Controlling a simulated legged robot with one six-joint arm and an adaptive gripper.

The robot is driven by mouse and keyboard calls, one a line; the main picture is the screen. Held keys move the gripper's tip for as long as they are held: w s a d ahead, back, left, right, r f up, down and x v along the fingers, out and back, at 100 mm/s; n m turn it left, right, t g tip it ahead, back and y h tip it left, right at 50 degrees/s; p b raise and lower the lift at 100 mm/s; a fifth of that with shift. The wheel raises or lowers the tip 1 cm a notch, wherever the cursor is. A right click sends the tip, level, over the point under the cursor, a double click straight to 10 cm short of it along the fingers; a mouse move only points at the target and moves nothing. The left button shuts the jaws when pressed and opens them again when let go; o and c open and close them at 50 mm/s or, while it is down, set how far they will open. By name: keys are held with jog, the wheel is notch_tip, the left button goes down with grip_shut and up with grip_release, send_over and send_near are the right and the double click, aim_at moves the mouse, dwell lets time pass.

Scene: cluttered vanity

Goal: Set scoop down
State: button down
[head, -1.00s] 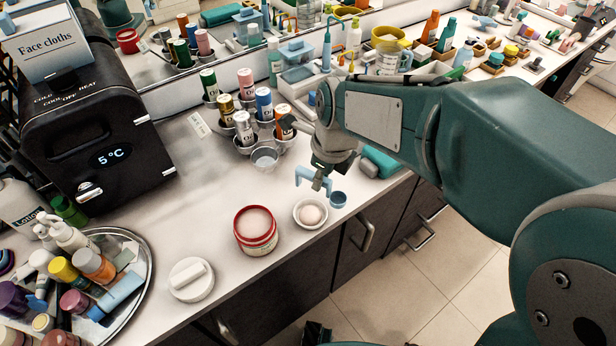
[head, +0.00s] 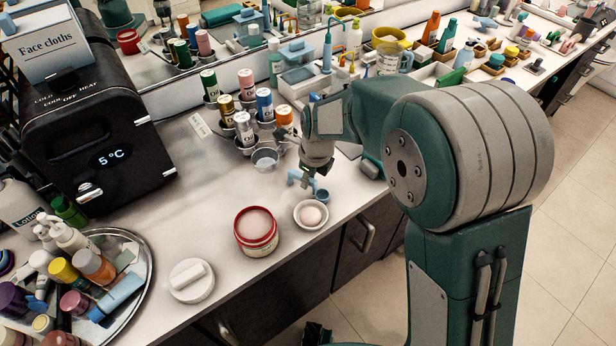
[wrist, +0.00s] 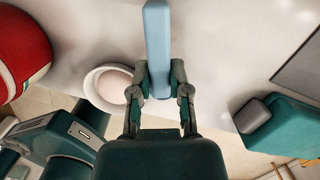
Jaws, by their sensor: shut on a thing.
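The scoop (head: 294,178) is light blue, with a bent handle and a small round darker blue cup (head: 322,195). My gripper (head: 312,176) is shut on the scoop's handle, which also shows between the fingers in the wrist view (wrist: 157,40). The scoop is over the white counter, just behind the small white bowl (head: 298,221). I cannot tell whether it touches the counter. The bowl holds a pale rounded mound (head: 312,214) and shows left of the fingers in the wrist view (wrist: 92,92). The scoop's cup does not show in the wrist view.
An open red-rimmed jar (head: 256,240) stands left of the bowl. A white lid (head: 191,282) lies nearer the front edge. A holder with several bottles (head: 243,130) stands behind the scoop. Bare counter (head: 215,200) lies left of it.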

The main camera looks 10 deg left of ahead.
aim_at(315, 182)
jog(key=shift+f, duration=0.1)
jog(key=c, duration=0.6)
grip_release()
jog(key=r, duration=0.4)
jog(key=d+r, duration=0.1)
jog(key=r, duration=0.7)
jog(key=shift+s+d+r, duration=0.1)
jog(key=shift+s+d, duration=0.25)
jog(key=shift+d, duration=0.05)
